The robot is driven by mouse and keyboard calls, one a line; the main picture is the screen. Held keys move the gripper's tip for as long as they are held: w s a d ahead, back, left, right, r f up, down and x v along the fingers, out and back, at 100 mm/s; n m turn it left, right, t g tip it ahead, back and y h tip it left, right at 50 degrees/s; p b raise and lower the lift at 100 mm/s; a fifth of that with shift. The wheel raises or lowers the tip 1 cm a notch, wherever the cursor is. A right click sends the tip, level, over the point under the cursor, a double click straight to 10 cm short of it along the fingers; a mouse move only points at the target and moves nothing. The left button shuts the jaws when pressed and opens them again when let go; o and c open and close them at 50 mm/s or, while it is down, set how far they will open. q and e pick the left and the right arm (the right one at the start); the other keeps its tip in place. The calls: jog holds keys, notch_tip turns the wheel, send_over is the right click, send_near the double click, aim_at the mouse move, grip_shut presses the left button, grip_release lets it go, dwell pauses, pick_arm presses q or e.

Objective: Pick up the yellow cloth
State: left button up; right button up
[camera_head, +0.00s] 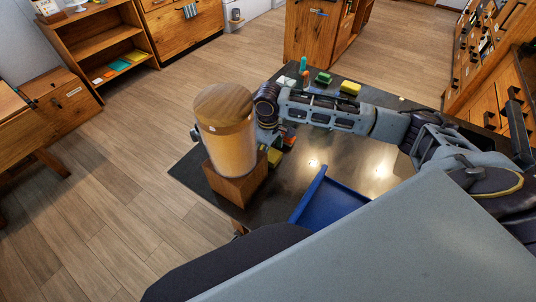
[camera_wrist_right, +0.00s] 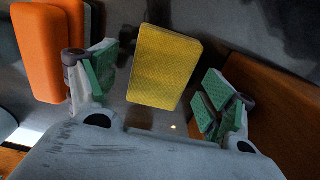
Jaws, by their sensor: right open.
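The yellow cloth (camera_wrist_right: 165,62) looks like a flat yellow rectangle in the right wrist view. It lies between the open fingers of my right gripper (camera_wrist_right: 158,84), beyond the fingertips, with no visible contact. In the head view a small yellow patch (camera_head: 273,156), which looks like the same cloth, shows on the dark counter beside the wooden block. My right gripper (camera_head: 270,138) points down there, partly hidden behind the large jar. My left gripper is not in view.
A wood-lidded jar (camera_head: 228,145) stands on a wooden block (camera_head: 238,188), close to my right gripper. Orange blocks (camera_wrist_right: 45,50) lie on its other side. Another yellow item (camera_head: 350,88) and a green one (camera_head: 323,78) sit at the counter's far edge. A blue tray (camera_head: 312,197) is nearer.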

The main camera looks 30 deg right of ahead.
jog(key=shift+f, duration=0.4)
jog(key=c, duration=1.1)
notch_tip(320, 180, up, 10)
dwell(0.5)
